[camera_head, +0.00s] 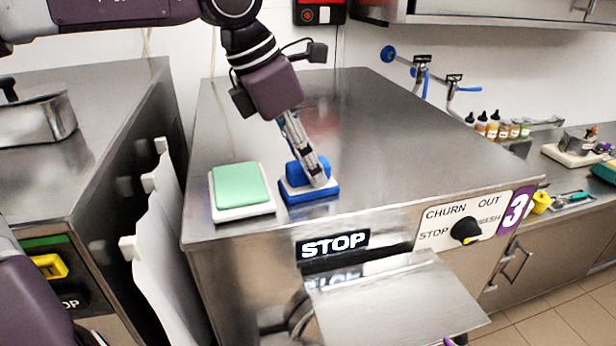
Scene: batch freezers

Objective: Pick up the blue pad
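The blue pad (312,194) lies on the steel top of the middle freezer (390,150), near its front edge. It has a blue base, a white layer above it and a raised blue block on top. My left gripper (317,180) reaches down from above, its fingertips at the right side of the raised block. The fingers overlap in this view, so I cannot tell whether they grip the block. The pad appears to rest on the steel.
A green pad on a white base (240,190) lies just left of the blue pad. A hinged steel flap (400,300) and the knob (466,232) are on the freezer's front. Small bottles (493,125) stand at the back right. The steel top right of the pad is clear.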

